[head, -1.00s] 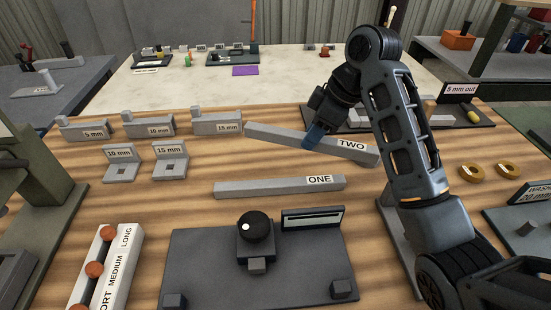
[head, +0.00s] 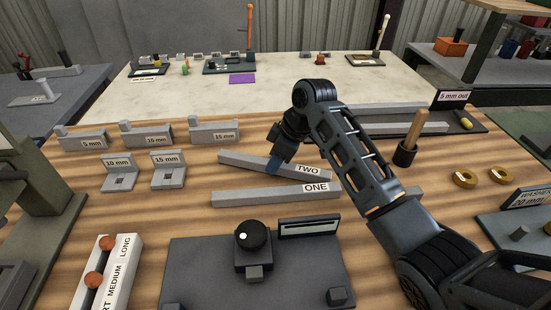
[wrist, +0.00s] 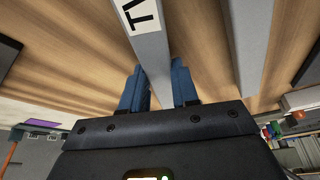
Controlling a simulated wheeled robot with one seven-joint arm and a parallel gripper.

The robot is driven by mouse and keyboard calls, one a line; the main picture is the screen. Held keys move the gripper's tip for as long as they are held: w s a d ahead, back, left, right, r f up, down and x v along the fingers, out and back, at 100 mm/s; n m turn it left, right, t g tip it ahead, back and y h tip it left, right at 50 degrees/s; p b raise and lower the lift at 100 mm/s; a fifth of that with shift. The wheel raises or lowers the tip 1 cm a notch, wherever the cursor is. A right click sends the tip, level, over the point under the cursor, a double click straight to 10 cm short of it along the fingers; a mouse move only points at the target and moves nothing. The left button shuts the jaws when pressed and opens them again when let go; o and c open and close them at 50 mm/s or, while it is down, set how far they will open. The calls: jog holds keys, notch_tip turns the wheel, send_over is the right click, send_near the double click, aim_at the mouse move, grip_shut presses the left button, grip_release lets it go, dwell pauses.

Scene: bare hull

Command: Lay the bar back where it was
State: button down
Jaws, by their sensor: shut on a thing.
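The grey bar labelled TWO (head: 240,162) lies at a slant behind the grey bar labelled ONE (head: 270,196) in the head view. Its right end is close to bar ONE. My gripper (head: 274,166) comes down from above, and its blue fingers are shut on bar TWO near its middle. In the wrist view bar TWO (wrist: 150,55) runs up between both fingers, its label at the top. Bar ONE (wrist: 250,50) appears to its right there, apart from it. I cannot tell whether bar TWO touches the wooden bench top.
Grey 10 mm (head: 119,178) and 15 mm (head: 168,177) blocks stand left of the bars. A dark plate with a black knob (head: 252,236) is in front. A wooden-handled tool (head: 414,132) stands right, beyond my arm. Bare wood surrounds the bars.

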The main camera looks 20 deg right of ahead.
jog(key=c, duration=0.8)
grip_release()
jog(key=shift+f, duration=0.1)
jog(key=shift+c, duration=0.2)
jog(key=v, duration=1.2)
jog(key=shift+b, duration=0.35)
